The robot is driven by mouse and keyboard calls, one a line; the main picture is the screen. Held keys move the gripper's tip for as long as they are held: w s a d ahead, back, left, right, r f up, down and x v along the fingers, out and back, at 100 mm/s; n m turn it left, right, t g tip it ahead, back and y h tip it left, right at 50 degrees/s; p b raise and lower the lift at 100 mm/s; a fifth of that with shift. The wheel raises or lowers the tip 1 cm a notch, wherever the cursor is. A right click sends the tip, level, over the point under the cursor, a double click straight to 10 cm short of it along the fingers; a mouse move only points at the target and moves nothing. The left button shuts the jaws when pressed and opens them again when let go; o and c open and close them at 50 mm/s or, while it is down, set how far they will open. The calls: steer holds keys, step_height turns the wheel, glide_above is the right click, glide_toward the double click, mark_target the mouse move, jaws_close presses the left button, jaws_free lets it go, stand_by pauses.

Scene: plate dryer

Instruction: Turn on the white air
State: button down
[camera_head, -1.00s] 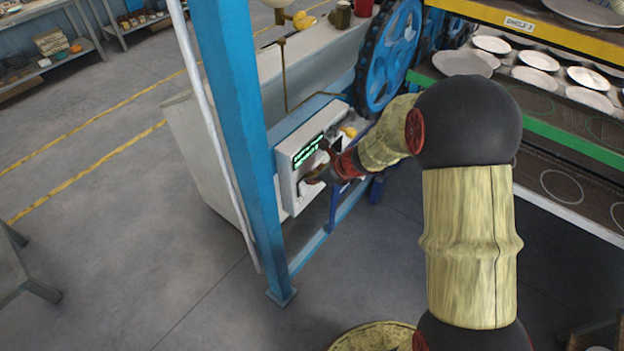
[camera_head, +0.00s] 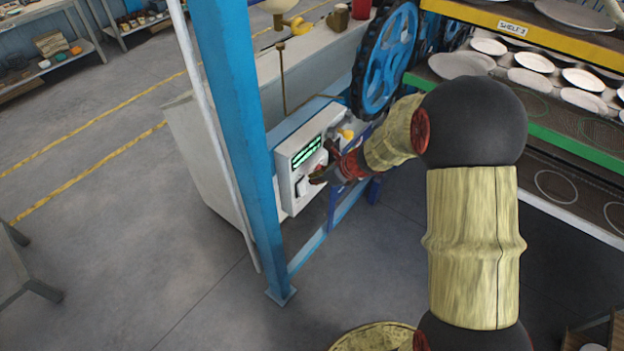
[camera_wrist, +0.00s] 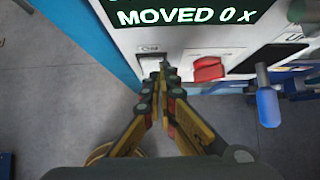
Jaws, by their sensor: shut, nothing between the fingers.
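A white control panel (camera_head: 290,165) with a green-lit display (camera_head: 307,150) is fixed to the blue frame. In the wrist view, a white switch (camera_wrist: 149,61) sits under the display, with a small label above it that I cannot read for sure. It also shows in the head view (camera_head: 302,185). My gripper (camera_wrist: 166,70) is shut and empty. Its fingertips are just right of the white switch and partly cover its edge; I cannot tell whether they touch. My gripper also shows in front of the panel in the head view (camera_head: 318,179).
A red switch (camera_wrist: 208,70) lies right of the white one. A blue-handled lever (camera_wrist: 268,98) sticks out farther right. A blue post (camera_head: 236,130) stands left of the panel. Shelves with plates (camera_head: 536,62) stand at the right.

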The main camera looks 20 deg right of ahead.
steer(key=p+v, duration=0.2)
steer(key=v, duration=0.9)
steer(key=shift+s, duration=0.15)
steer(key=shift+r, duration=0.15)
steer(key=s+a+n+g, duration=0.3)
steer(key=s+n+g, duration=0.1)
steer(key=s+n, duration=1)
steer(key=s+a+r+n+t+h+b, duration=0.2)
steer(key=s+r+n+b, duration=0.4)
steer(key=s+r+n, duration=0.5)
steer(key=shift+s+r+n+t+h, duration=0.25)
steer(key=shift+s+n+t+h, duration=0.35)
steer(key=shift+s+n+h, duration=1)
